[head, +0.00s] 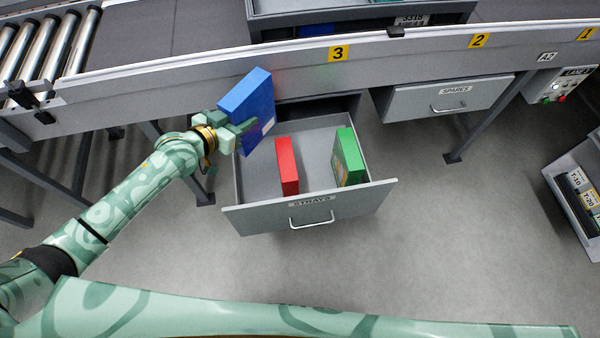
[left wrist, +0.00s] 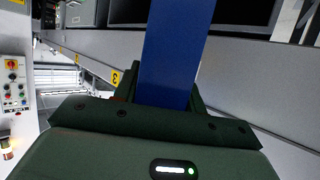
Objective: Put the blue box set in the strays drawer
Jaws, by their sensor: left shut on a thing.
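The blue box set (head: 248,105) is held by my left gripper (head: 238,134) in the head view. It is tilted, over the left back part of the open strays drawer (head: 311,211). In the left wrist view the blue box set (left wrist: 176,50) rises from between the fingers of my left gripper (left wrist: 160,100). The drawer is labelled STRAYS and hangs pulled out under the conveyor. A red box (head: 287,166) stands in its middle and a green box (head: 349,157) stands at its right side. The left part of the drawer floor is bare. My right gripper is not in view.
The conveyor edge (head: 290,62) with yellow number tags runs above the drawer. A closed spares drawer (head: 436,99) is to the right. A grey tote (head: 262,27) sits on the conveyor. A bin with labelled items (head: 568,200) stands at far right. The floor in front is clear.

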